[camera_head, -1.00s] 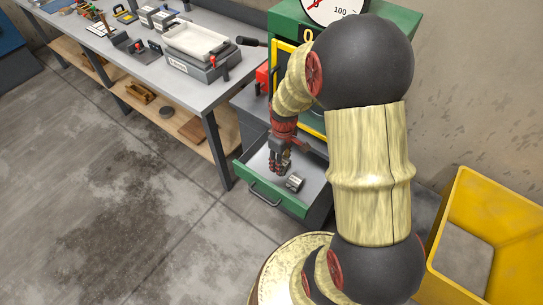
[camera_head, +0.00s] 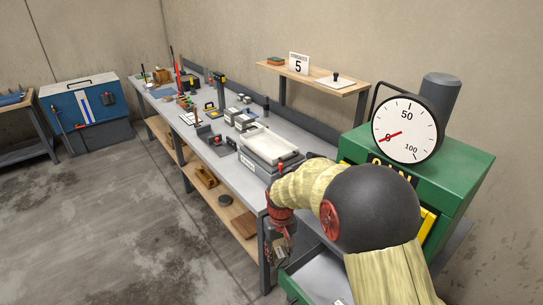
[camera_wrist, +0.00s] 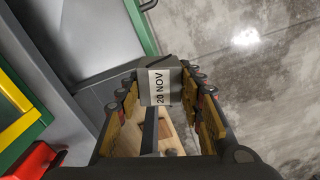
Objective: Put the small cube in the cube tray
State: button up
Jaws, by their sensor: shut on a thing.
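In the wrist view a small grey cube (camera_wrist: 155,86) with a white "20 NOV" label sits between the fingers of my gripper (camera_wrist: 162,90). The gripper is shut on it. In the head view my gripper (camera_head: 280,246) hangs low at the near end of the bench, beside the open drawer (camera_head: 318,276); the held cube is small and partly hidden there. A shallow white tray (camera_head: 270,144) rests on a grey scale-like device on the bench. I cannot tell whether it is the cube tray.
The long grey bench (camera_head: 226,160) holds small grey blocks (camera_head: 243,120), tools and boxes. A wooden shelf (camera_head: 236,220) lies below it. The green machine (camera_head: 470,178) with a dial stands at the right. Open concrete floor (camera_head: 100,220) is at the left.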

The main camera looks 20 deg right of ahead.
aim_at(276, 153)
jog(key=i+j+z, duration=0.25)
jog(key=i+j, duration=0.25)
jog(key=i+j+z, duration=0.3)
jog(key=i+j, duration=0.25)
